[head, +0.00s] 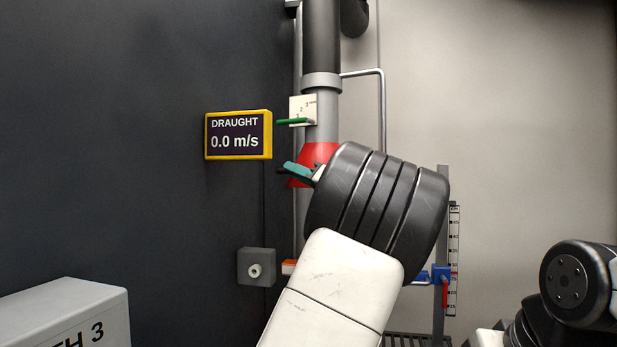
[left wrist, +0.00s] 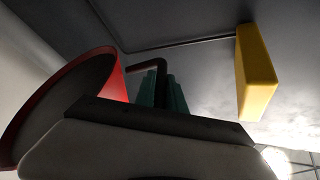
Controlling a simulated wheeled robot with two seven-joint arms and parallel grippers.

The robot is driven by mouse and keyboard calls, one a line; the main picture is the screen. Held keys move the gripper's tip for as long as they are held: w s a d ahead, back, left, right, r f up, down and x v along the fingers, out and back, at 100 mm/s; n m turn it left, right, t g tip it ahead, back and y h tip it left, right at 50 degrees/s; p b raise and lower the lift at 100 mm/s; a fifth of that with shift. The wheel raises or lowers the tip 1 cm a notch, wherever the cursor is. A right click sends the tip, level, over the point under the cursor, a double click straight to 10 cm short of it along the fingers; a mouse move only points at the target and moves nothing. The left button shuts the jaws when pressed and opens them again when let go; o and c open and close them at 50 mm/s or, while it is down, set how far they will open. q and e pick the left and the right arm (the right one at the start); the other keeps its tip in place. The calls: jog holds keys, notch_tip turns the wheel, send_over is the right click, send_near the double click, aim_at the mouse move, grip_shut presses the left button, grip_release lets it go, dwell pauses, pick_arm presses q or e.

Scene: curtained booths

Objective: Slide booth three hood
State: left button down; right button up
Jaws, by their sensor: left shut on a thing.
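The red hood (head: 318,153) hangs at the lower end of a grey vertical duct in the head view, partly hidden by my left arm. Its wide red rim also shows at the left of the left wrist view (left wrist: 118,72). My left gripper (head: 299,172) has teal fingertips at the hood's left side. In the left wrist view the teal fingers (left wrist: 164,92) are shut on a dark bent handle (left wrist: 150,65) beside the hood. A grey post (head: 442,200) carries a blue clamp (head: 441,272) with a red lever (head: 445,294). My right gripper's fingers do not show.
A yellow-framed draught display (head: 238,135) reads 0.0 m/s; it also shows in the left wrist view (left wrist: 256,72). A green lever (head: 293,122) sits on a pale plate on the duct. A scale strip (head: 453,260) stands beside the post. A booth 3 box (head: 60,315) is lower left.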

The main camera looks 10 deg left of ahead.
pick_arm(q)
jog(key=c, duration=1.4)
grip_release()
jog(key=v, duration=0.8)
